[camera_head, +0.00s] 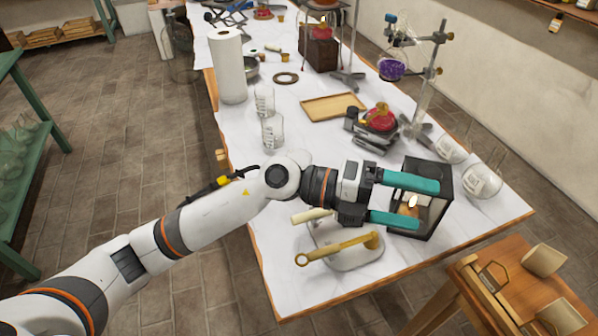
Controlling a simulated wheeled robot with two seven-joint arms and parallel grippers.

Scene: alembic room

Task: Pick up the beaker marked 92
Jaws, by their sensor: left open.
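Two clear glass beakers stand upright on the white table (240,190) left of centre, a farther one (264,102) and a nearer one (272,130). Two more clear glass vessels with pale labels stand near the right edge, one behind (452,149) and one in front (482,181). No marking can be read, so I cannot tell which is 92. My left gripper (428,204) is open, its teal fingers pointing right over a black-framed box (441,222). It appears empty and is left of the front labelled vessel. My right gripper is not in view.
A red-topped device (379,120), a wooden tray (333,107) and a stand with a purple flask (392,68) are farther back. A paper roll (228,66) stands left.

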